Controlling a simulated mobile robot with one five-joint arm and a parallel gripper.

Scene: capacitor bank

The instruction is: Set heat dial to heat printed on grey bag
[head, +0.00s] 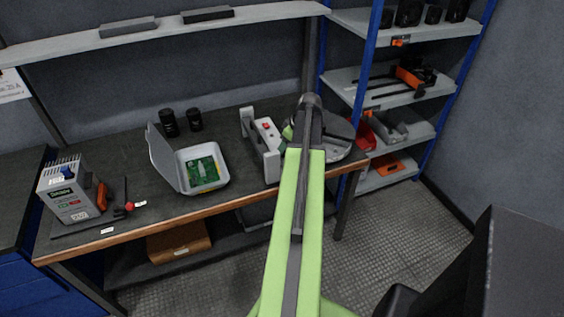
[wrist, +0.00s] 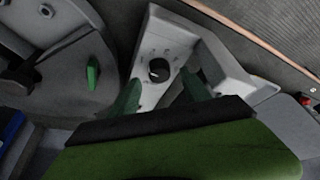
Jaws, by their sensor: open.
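In the wrist view, the heat dial (wrist: 160,70) looks like a small dark round knob on a pale face, with small marks around it. I cannot read the marks or its setting. My gripper (wrist: 162,82) is open, its two green fingers reaching toward either side of the dial; I cannot tell whether they touch it. In the head view, a pale grey device with a red button (head: 266,130) stands just left of my arm, which hides part of the bench and the gripper's fingertips. I cannot make out a grey bag or a printed heat in either view.
An open white box (head: 221,181) holds a green circuit board. Black cylinders (head: 168,122) stand behind it. A white instrument (head: 69,190) and tools are at the bench's left. A round grey thing (head: 338,138) sits right of my arm. Shelves (head: 352,20) stand at the right.

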